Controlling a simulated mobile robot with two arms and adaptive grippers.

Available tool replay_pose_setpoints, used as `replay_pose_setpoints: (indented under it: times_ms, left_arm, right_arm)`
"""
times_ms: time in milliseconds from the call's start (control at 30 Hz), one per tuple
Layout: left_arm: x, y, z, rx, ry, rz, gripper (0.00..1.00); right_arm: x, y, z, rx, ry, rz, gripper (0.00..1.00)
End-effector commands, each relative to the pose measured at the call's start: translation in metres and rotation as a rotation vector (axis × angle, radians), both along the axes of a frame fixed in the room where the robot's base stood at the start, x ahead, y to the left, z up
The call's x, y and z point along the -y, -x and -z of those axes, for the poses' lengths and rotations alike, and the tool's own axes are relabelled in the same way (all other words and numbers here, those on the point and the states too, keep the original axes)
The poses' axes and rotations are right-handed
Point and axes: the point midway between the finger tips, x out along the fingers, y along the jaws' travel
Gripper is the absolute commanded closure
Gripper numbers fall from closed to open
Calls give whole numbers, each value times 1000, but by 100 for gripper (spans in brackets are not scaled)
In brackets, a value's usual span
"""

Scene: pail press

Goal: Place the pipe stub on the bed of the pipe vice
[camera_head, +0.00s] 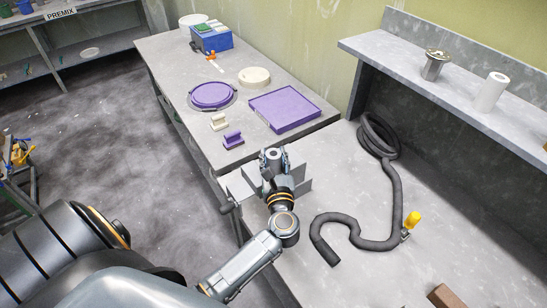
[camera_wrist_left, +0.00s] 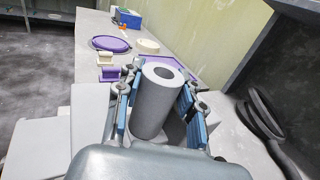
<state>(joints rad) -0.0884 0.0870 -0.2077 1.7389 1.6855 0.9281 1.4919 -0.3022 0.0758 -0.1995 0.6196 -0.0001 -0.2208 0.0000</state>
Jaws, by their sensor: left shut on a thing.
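The pipe stub (camera_wrist_left: 150,110) is a grey hollow cylinder. It stands roughly upright, slightly tilted in the left wrist view, between the two blue-padded fingers of my left gripper (camera_wrist_left: 160,108). In the head view the top of the stub shows between the fingers of my left gripper (camera_head: 273,160). The grey pipe vice (camera_head: 238,187) is at the near end of the bench, with plates on both sides of the gripper. It also shows in the left wrist view (camera_wrist_left: 88,125). The stub's lower end and the bed are hidden, so I cannot tell whether they touch. My right gripper is out of view.
A purple tray (camera_head: 285,108), a purple round lid (camera_head: 212,95), a cream disc (camera_head: 254,77) and two small blocks lie beyond the vice. A black hose (camera_head: 390,200) lies to the right. A raised shelf (camera_head: 450,75) holds a white cylinder (camera_head: 489,92).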

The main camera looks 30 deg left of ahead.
Motion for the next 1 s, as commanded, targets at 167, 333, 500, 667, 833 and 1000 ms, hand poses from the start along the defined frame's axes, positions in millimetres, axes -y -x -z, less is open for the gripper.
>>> replay_pose_setpoints:
  times_ms: [167,333,500,667,833,1000]
  left_arm:
    - [0,0,3,0,0,0,46]
    - [0,0,3,0,0,0,40]
    - [0,0,2,-1,-1,0,40]
    - [7,7,3,-2,3,2,40]
    - [29,34,5,-1,3,2,40]
    - [53,62,5,-2,3,1,40]
  right_arm:
    - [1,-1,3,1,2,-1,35]
    - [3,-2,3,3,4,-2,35]
    - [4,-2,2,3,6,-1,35]
    - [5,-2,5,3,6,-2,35]
    - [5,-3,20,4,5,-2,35]
    - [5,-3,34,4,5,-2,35]
